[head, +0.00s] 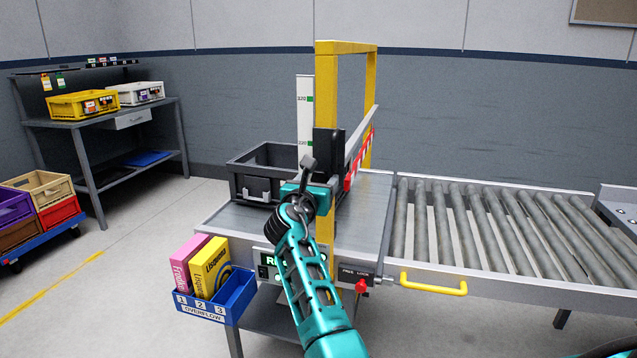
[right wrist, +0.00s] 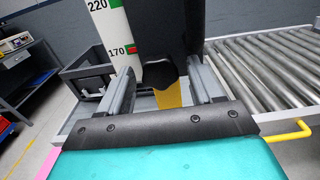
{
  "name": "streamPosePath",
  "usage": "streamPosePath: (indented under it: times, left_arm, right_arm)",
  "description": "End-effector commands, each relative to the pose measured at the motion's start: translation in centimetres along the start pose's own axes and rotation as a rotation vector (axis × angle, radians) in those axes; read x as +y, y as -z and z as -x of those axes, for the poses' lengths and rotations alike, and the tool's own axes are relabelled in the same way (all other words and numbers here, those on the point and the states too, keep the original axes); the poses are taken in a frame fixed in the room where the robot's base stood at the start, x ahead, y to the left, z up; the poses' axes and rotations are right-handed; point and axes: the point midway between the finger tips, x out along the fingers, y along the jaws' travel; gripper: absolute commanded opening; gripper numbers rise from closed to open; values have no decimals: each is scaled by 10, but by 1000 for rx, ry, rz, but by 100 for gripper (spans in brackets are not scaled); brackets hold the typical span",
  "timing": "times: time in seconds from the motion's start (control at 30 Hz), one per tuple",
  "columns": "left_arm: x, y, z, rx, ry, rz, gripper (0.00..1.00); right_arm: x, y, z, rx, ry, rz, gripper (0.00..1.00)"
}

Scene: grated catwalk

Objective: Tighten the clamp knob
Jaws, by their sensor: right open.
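My right gripper (head: 318,176) reaches up in front of the yellow frame (head: 327,75) on the metal bench. In the right wrist view its two grey fingers (right wrist: 160,88) stand apart, one on each side of a black part with a lobed lower edge (right wrist: 167,72), which looks like the clamp knob. I cannot tell whether the fingers touch it. In the head view a black block (head: 328,142) shows on the frame beside the white height scale (head: 305,105); the gripper hides the knob there. My left gripper is not in view.
A dark grey crate (head: 250,180) sits on the bench left of the scale. A red knob (head: 361,286) sits by a FREE/LOCK label, near a yellow handle (head: 433,285). A roller conveyor (head: 490,230) runs right. A blue overflow bin (head: 235,295) holds two boxes.

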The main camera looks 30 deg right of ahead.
Motion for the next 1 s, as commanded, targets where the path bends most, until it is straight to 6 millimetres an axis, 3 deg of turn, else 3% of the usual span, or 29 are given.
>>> streamPosePath:
  times: [0.1, 0.67, 1.0]
  left_arm:
    - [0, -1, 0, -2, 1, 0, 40]
    - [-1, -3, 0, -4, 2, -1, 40]
    - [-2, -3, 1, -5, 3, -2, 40]
  right_arm:
    - [0, 0, 0, 0, 0, -1, 64]
    - [0, 0, 0, 0, -1, 0, 11]
    - [0, 0, 0, 0, -1, -47, 9]
